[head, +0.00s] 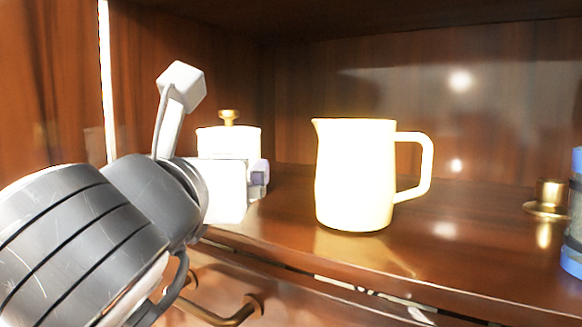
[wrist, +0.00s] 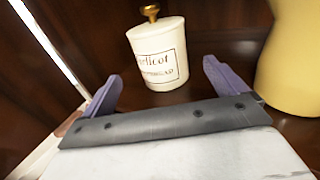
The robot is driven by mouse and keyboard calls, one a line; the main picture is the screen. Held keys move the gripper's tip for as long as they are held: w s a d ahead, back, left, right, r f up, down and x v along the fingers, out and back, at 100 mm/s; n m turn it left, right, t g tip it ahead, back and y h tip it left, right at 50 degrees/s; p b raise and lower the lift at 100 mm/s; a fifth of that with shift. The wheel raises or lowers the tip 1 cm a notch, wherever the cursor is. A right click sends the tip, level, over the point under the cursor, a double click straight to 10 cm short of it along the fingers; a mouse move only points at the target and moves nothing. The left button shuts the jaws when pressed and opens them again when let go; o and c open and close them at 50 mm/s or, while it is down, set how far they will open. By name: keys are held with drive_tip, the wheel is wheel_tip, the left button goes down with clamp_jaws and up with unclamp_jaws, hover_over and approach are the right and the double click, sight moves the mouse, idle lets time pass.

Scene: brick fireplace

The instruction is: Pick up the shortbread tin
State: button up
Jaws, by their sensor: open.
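The shortbread tin is a white canister (wrist: 160,62) with dark lettering and a gold knob on its lid. In the wrist view it stands upright at the top, beyond the fingers. In the head view the tin (head: 228,142) shows behind my gripper, its lower part hidden. My gripper (wrist: 160,85) is open, its two purple fingers spread wide. The tin lies ahead of the gap between them, with nothing held. In the head view my gripper (head: 259,180) is in front of the tin; I cannot tell if it touches.
A cream jug (head: 355,175) stands right of the tin; its side fills the wrist view's upper right (wrist: 290,60). A brass candlestick (head: 548,198) and a blue object (head: 575,220) are far right. The wooden shelf (head: 470,240) is clear between jug and candlestick. A cabinet wall rises left.

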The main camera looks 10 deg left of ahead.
sight(209, 146)
drive_tip(key=w+p, duration=0.1)
drive_tip(key=w, duration=0.2)
drive_tip(key=w+a+p, duration=0.1)
drive_tip(key=w, duration=0.2)
drive_tip(key=w+p, duration=0.1)
drive_tip(key=w, duration=0.3)
drive_tip(key=shift+a, duration=0.35)
drive_tip(key=shift+s, duration=0.1)
drive_tip(key=c, duration=1.1)
